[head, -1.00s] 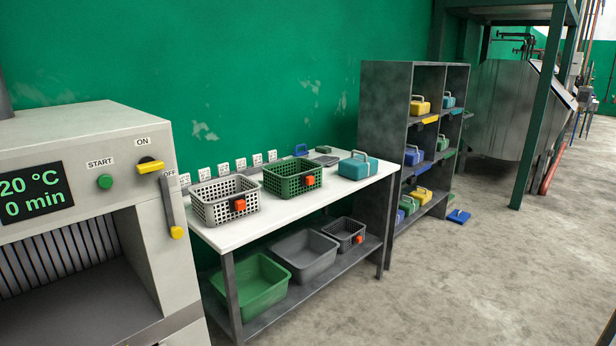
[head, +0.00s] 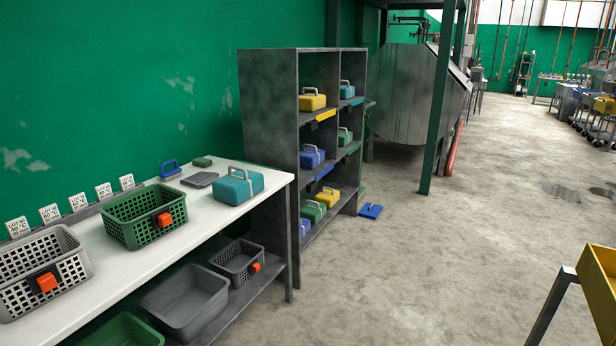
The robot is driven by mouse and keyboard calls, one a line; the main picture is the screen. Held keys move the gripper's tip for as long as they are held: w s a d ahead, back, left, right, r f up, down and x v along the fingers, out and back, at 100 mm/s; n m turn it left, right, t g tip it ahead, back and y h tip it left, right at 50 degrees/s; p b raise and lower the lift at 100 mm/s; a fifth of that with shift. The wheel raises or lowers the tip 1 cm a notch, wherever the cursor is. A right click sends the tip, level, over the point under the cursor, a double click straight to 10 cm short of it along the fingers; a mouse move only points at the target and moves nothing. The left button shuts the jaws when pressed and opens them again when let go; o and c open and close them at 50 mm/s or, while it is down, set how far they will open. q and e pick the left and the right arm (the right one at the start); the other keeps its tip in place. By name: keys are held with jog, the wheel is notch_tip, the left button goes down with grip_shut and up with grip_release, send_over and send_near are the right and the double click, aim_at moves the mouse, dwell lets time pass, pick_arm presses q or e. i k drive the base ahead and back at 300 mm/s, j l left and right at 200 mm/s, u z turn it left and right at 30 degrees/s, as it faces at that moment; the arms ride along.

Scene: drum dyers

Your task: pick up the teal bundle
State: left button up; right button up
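A teal bundle (head: 239,186) with a light handle on top sits on the white table (head: 200,212), near its right end. Another teal-blue bundle (head: 347,91) stands in the upper right compartment of the grey shelf unit (head: 269,110). Neither of my grippers is in the head view, so I cannot see their state.
A green basket (head: 118,222) and a grey basket (head: 22,262) stand on the table, left of the teal bundle. Grey and green tubs (head: 186,303) are on the lower shelf. A blue object (head: 370,211) lies on the floor. The floor (head: 430,260) at right is mostly open, with a yellow cart (head: 602,280) at the edge.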

aim_at(234, 189)
jog(key=i+l, duration=0.1)
jog(key=i, duration=0.35)
jog(key=i+l+u, duration=0.1)
jog(key=i, duration=0.3)
jog(key=i+l, duration=0.2)
jog(key=i, duration=0.25)
jog(key=i+l+u, duration=0.1)
jog(key=i, duration=0.35)
